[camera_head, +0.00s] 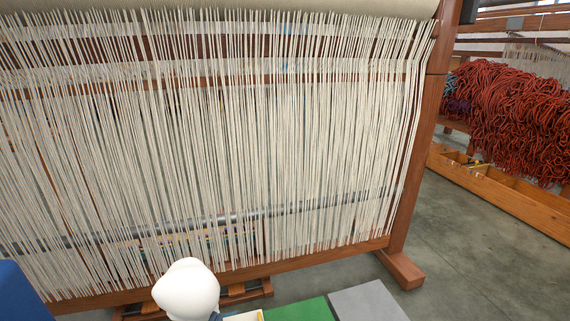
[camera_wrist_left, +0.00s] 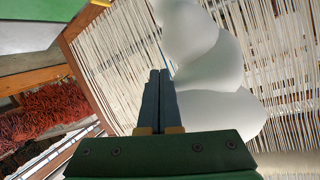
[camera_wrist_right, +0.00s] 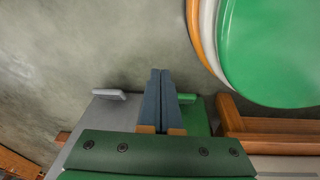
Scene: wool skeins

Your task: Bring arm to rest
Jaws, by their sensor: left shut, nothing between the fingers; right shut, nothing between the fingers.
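My left gripper (camera_wrist_left: 154,74) shows in the left wrist view with its two dark fingers together and nothing between them. The strung threads of the loom lie behind it. In the head view only a white rounded part, which looks like my arm, rises at the bottom edge; the fingers cannot be made out there. My right gripper (camera_wrist_right: 160,74) shows in the right wrist view, also shut and empty, with grey floor beyond its tips. I cannot make it out in the head view.
A large wooden loom with pale warp threads (camera_head: 220,130) fills most of the head view. Green (camera_head: 300,311) and grey (camera_head: 367,302) flat surfaces lie at the bottom. Red yarn (camera_head: 520,115) hangs at the right above a wooden trough (camera_head: 500,192). Bare floor (camera_head: 470,265) lies right of the loom.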

